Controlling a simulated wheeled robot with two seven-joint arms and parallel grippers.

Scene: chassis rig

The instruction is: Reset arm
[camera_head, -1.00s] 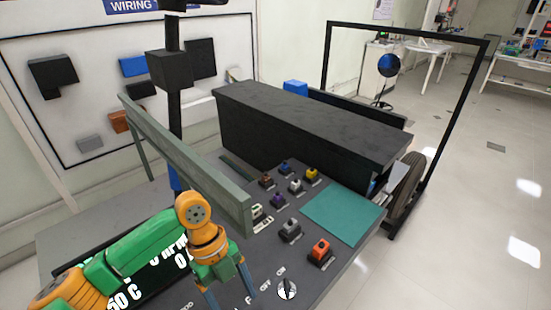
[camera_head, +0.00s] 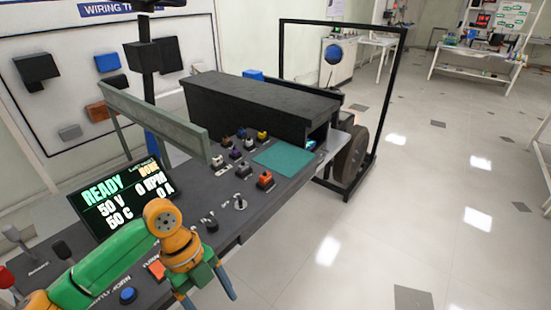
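My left gripper (camera_head: 206,294), on a green and orange arm from the lower left, is low in the picture at the front edge of the control panel (camera_head: 240,215). Its two blue-grey fingers point down and stand apart, with nothing seen between them. The right finger shows against the pale floor. The fingertips are near the bottom of the picture. My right gripper is not in view.
A screen (camera_head: 122,198) reading READY stands behind my arm. Knobs and an orange button block (camera_head: 265,181) sit on the panel beside a teal mat (camera_head: 284,158). A long black box (camera_head: 260,105) stands behind. The floor at right is clear.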

